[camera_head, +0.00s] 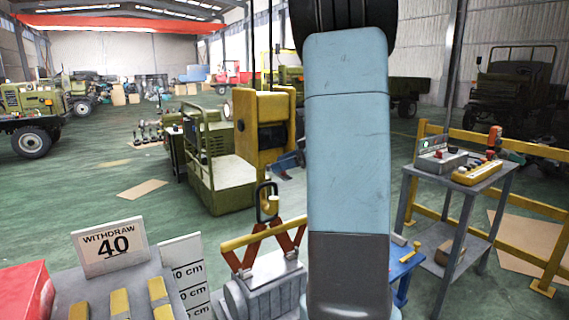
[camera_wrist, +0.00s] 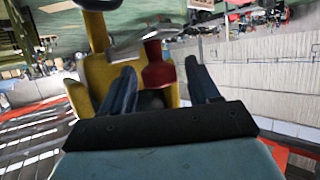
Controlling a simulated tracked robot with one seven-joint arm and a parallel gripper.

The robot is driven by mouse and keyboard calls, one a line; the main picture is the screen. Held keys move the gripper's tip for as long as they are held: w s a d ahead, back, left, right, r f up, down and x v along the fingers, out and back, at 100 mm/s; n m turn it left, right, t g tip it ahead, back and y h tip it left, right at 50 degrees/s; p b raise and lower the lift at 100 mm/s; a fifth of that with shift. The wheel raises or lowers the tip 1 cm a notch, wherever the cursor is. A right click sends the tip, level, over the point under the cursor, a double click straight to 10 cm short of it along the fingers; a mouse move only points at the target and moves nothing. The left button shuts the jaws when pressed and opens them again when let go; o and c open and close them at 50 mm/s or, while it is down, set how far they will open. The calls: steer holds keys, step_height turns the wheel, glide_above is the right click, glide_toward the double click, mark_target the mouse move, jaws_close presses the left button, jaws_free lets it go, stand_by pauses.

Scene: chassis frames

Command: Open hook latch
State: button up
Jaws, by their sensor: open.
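In the head view a yellow hook (camera_head: 269,203) hangs below a yellow hoist block (camera_head: 264,155), with a dark link (camera_head: 262,196) at it. I cannot make out the latch there. My blue arm fills the middle and hides my gripper. In the wrist view my gripper (camera_wrist: 160,67) is open, its two dark fingers apart. A red part (camera_wrist: 157,72) shows between the fingers, with a grey metal piece (camera_wrist: 128,46) by its end. I cannot tell whether the red part is the latch or whether a finger touches it. A yellow body (camera_wrist: 95,72) lies behind the left finger.
Red-and-yellow lifting tongs (camera_head: 262,243) stand over a grey ribbed load (camera_head: 262,290) below the hook. A table with a "WITHDRAW 40" sign (camera_head: 110,246) is at front left. A grey cart (camera_head: 470,178) with control boxes stands right, before a yellow railing (camera_head: 535,205).

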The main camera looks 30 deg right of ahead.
jaws_close()
stand_by(0.7)
